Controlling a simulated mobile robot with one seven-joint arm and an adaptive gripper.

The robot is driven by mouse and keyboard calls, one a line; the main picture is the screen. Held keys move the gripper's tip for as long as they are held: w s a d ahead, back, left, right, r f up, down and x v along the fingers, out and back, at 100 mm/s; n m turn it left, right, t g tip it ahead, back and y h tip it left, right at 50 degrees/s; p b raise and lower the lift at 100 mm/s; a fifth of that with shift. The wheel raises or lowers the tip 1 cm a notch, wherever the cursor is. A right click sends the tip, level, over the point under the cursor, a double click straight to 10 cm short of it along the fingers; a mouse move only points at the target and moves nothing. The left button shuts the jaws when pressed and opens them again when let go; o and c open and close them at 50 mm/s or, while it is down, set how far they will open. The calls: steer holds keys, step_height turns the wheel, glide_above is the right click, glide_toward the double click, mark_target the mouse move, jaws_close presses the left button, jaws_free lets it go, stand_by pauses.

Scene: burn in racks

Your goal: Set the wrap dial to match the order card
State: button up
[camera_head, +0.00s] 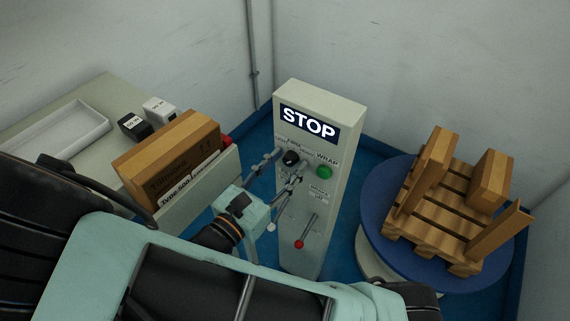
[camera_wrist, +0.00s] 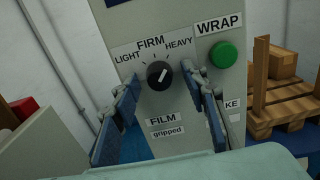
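The wrap dial (camera_wrist: 159,75) is a black round knob with a white pointer line, on the upright grey control panel (camera_wrist: 140,25). LIGHT, FIRM and HEAVY are printed around its top. The white line slants from lower left to upper right, toward the HEAVY side. The dial also shows in the head view (camera_head: 291,158). My gripper (camera_wrist: 160,82) is open, with one blue-padded finger on each side of the dial. I see gaps between fingers and knob and cannot tell whether either touches. I cannot identify an order card; printed text (camera_head: 174,193) by the cardboard box is partly unreadable.
A green WRAP button (camera_wrist: 223,55) is right of the dial. A red-tipped lever (camera_head: 300,244) is lower on the panel. A blue turntable (camera_head: 375,220) with a loaded wooden pallet (camera_head: 432,233) stands right. A table with boxes and a white tray (camera_head: 50,140) is left.

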jaws_close()
steer(key=shift+r+n+p, duration=0.15)
steer(key=shift+n+p, duration=0.15)
steer(key=shift+p, duration=0.25)
steer(key=n+p, duration=0.1)
steer(key=p, duration=0.1)
steer(key=n+p, duration=0.1)
steer(key=p, duration=0.1)
steer(key=shift+r+n, duration=0.2)
steer(key=shift+n, duration=0.1)
steer(key=n+p, duration=0.2)
steer(key=p, duration=0.1)
steer(key=shift+n+p, duration=0.3)
steer(key=n+p, duration=0.3)
steer(key=shift+s+d+f+n, duration=0.1)
steer(key=shift+f+n, duration=0.05)
steer(key=shift+n, duration=0.15)
steer(key=n+p, duration=0.2)
steer(key=n, duration=0.1)
steer(key=shift+f+n+p, duration=0.1)
steer(key=shift+n+p, duration=0.7)
steer(key=shift+n, duration=0.9)
